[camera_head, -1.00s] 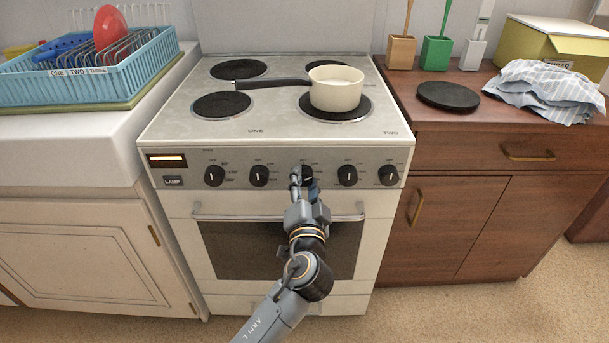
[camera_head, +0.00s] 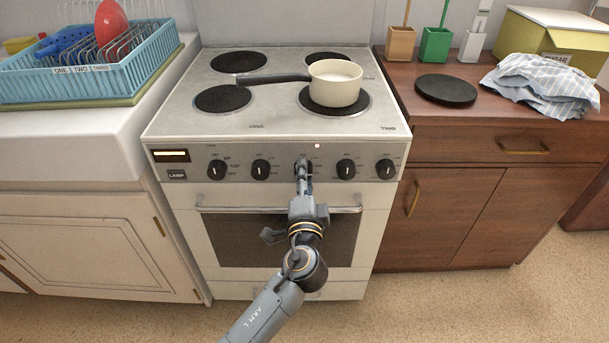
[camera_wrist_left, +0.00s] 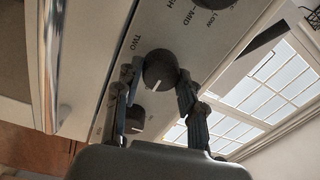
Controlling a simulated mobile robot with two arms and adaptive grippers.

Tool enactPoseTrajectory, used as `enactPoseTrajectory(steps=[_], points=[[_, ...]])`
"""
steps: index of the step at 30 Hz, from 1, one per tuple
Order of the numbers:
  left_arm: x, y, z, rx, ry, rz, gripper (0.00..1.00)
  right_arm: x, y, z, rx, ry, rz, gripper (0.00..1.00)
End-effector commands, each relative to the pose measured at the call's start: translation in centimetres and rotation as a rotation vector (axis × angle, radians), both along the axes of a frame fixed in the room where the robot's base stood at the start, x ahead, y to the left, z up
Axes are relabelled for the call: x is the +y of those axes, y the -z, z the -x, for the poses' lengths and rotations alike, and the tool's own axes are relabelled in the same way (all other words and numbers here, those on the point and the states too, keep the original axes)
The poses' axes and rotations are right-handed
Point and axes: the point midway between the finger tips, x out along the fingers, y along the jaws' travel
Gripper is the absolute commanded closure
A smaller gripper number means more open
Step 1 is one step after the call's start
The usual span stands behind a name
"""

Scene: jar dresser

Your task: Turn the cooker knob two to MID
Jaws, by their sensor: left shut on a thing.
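The cooker (camera_head: 225,135) has a row of black knobs on its front panel. My left gripper (camera_head: 303,174) is shut on the middle knob (camera_head: 309,167) and partly covers it in the head view. In the left wrist view the held knob (camera_wrist_left: 160,68) sits between the two fingers (camera_wrist_left: 158,82), with the word TWO beside it. Its white pointer line shows near its lower edge. LOW and MID lettering shows near another knob (camera_wrist_left: 210,4) at the top edge. Which mark the held knob points at, I cannot tell. My right gripper is not in view.
A cream saucepan (camera_head: 335,84) stands on the front right hotplate, its handle pointing left. The oven handle (camera_head: 225,209) runs below the knobs, close to my left arm. Other knobs (camera_head: 346,169) stand close on both sides. A blue dish rack (camera_head: 130,75) is at left.

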Motion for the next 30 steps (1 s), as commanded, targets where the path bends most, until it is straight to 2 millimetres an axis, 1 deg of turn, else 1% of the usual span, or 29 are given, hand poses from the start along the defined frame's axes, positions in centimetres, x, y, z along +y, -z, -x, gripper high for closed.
enactPoseTrajectory(steps=[9,10,13,23,26,29,30], points=[[-0.1,0.0,0.0,0.001,0.002,-0.001,0.92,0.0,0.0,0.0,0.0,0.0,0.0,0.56],[-0.1,0.0,0.0,0.001,0.002,0.0,0.58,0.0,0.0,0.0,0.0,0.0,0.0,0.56],[-0.1,0.0,0.0,0.001,0.002,0.0,0.38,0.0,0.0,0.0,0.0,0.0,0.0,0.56],[0.0,0.0,0.1,0.001,0.001,0.001,0.37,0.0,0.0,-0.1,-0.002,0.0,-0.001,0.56],[-0.1,0.2,0.8,0.002,0.002,0.001,0.37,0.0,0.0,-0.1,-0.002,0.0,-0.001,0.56],[0.0,0.3,2.4,0.004,0.003,0.002,0.37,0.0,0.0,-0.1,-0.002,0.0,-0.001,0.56],[0.0,0.3,3.2,0.003,0.002,0.003,0.37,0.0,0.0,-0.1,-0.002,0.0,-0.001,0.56]])
